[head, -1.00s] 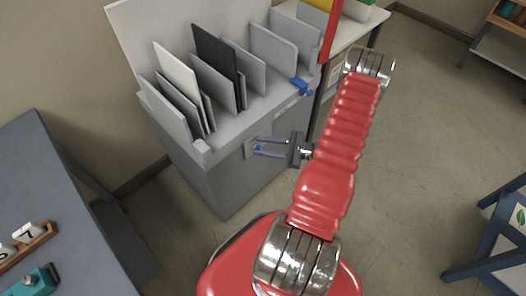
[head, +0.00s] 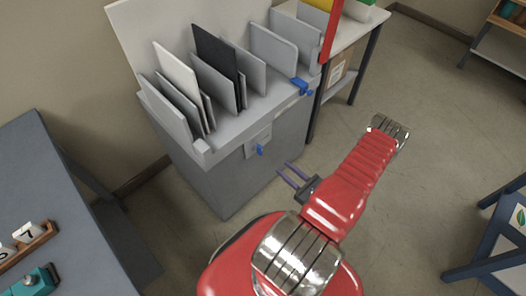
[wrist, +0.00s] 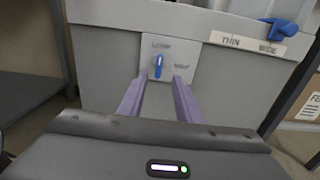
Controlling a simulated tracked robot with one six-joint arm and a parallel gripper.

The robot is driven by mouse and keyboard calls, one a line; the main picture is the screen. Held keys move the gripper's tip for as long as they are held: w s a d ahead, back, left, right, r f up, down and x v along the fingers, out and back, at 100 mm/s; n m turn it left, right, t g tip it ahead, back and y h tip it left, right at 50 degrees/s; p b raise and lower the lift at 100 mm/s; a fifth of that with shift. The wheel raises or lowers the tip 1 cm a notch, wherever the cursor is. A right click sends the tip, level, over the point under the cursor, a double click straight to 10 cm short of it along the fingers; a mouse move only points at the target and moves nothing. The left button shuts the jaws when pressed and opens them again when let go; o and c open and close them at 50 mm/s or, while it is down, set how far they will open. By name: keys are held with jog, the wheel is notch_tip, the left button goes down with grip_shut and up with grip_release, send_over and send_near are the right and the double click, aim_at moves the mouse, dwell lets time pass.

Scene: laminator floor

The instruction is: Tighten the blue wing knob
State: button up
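A small blue wing knob (head: 260,150) sits on a light plate (head: 252,136) on the front of the grey cabinet. In the wrist view the knob (wrist: 158,66) stands nearly upright on its plate (wrist: 205,72). Small words are printed above it and to its right, too blurred to read surely. My gripper (head: 283,168) is open and empty, with two purple fingers apart. In the head view it is to the right of and below the knob, clear of it. In the wrist view the fingers (wrist: 158,88) point at the plate, one on each side of the knob's line.
Grey, white and black panels (head: 215,62) stand in the rack. A table with a box stands behind right. The floor at right (head: 430,130) is open.

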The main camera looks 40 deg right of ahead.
aim_at(262, 150)
jog(key=shift+w, duration=0.1)
jog(key=shift+w+a, duration=0.2)
jog(key=shift+w, duration=6.65)
grip_shut()
